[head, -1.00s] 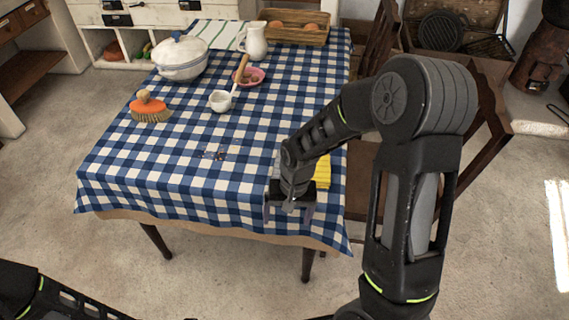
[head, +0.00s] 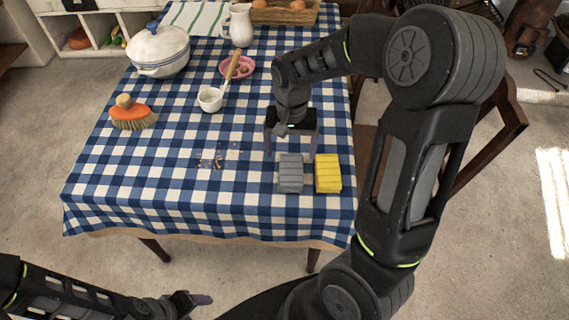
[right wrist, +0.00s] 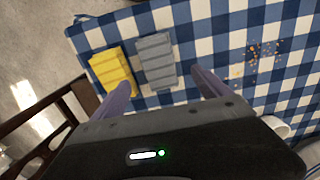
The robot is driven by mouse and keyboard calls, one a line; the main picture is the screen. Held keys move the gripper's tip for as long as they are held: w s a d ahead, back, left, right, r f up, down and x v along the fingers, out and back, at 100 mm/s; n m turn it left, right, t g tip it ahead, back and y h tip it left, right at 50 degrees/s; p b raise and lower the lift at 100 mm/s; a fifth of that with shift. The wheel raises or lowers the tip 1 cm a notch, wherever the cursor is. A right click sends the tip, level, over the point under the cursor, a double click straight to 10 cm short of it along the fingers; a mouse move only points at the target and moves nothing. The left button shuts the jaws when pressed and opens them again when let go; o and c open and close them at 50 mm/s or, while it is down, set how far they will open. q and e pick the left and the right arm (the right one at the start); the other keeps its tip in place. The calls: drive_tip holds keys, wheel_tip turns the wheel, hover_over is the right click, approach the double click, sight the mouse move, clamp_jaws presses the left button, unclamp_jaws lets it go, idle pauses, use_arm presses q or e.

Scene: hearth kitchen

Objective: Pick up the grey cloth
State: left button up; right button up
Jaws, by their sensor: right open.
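The grey cloth (head: 290,173) lies folded on the blue checked tablecloth, just left of a folded yellow cloth (head: 328,174). In the right wrist view the grey cloth (right wrist: 156,61) lies beyond and between the fingertips, with the yellow cloth (right wrist: 112,71) beside it. My right gripper (head: 291,150) is open and empty, pointing down above the table at the far side of the grey cloth; it also shows in the right wrist view (right wrist: 161,78). My left gripper (head: 195,300) is low at the bottom of the head view, away from the table; its jaws are unclear.
Crumbs (head: 217,160) lie left of the grey cloth. The near table edge is clear.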

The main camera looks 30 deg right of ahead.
sight(291, 169)
drive_tip(key=shift+s, duration=0.2)
drive_tip(key=shift+w+f, duration=0.1)
drive_tip(key=shift+f, duration=1.2)
drive_tip(key=shift+f+p, duration=0.55)
drive_tip(key=shift+f, duration=2.05)
drive_tip(key=c, duration=1.6)
drive_tip(key=shift+r, duration=0.15)
